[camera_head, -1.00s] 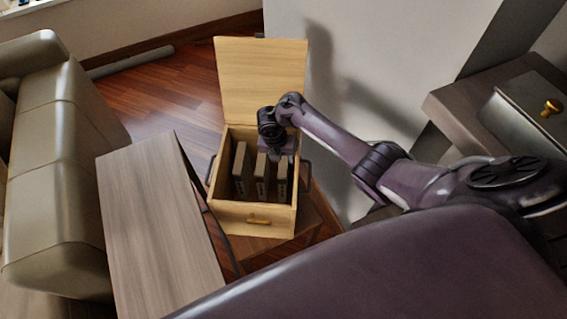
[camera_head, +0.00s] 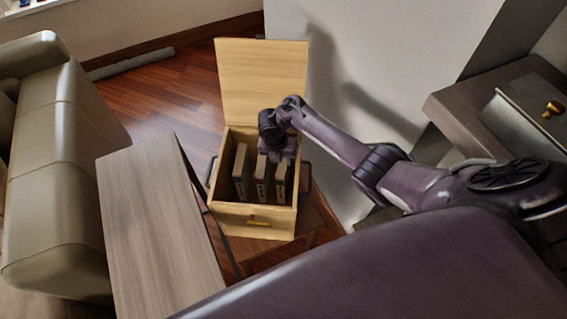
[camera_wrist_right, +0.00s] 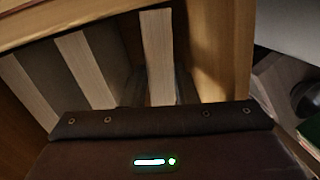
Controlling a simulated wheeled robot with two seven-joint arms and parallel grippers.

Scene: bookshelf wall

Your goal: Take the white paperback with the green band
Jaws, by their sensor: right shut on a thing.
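An open wooden box (camera_head: 228,218) holds three upright books in the head view. They are the left book (camera_head: 240,172), the middle book (camera_head: 261,180) and the right book (camera_head: 281,183). My right gripper (camera_head: 276,156) reaches down into the box from above, over the right book. In the right wrist view my right gripper (camera_wrist_right: 159,90) is shut on the right book (camera_wrist_right: 156,45), whose pale page edge shows between the fingers. The other two books (camera_wrist_right: 84,66) stand to its left. I cannot make out a green band on any cover. My left gripper is not in view.
The raised lid (camera_head: 262,80) stands behind the box, near the wall. A grey-brown wooden top (camera_head: 158,225) is left of the box, with a sofa (camera_head: 55,170) beyond it.

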